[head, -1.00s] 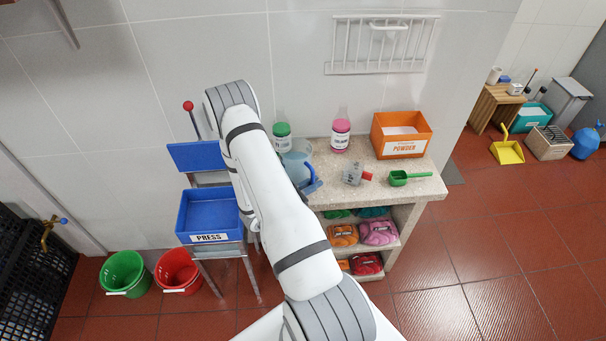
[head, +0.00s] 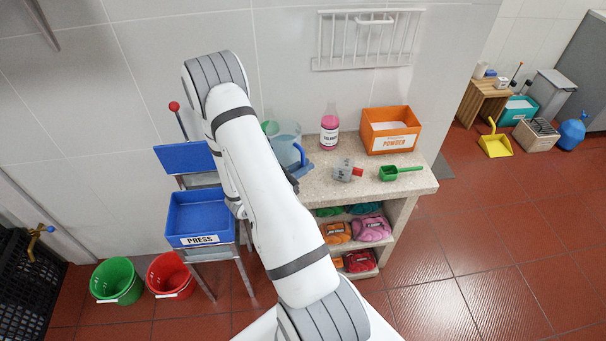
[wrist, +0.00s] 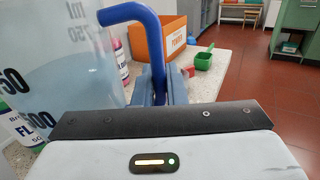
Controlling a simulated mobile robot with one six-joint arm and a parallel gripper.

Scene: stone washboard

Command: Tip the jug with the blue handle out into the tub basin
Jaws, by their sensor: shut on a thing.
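The clear jug (head: 284,146) with the blue handle (head: 300,157) is at the left end of the stone counter, appearing raised above it and about upright. In the wrist view the jug (wrist: 62,50) fills the left side, with dark volume marks on its wall and its blue handle (wrist: 135,12) reaching down between my fingers. My gripper (wrist: 160,92) is shut on that handle. In the head view my arm hides most of the gripper. I cannot make out a basin marked as the tub in either view.
A blue press tray (head: 200,215) is left.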

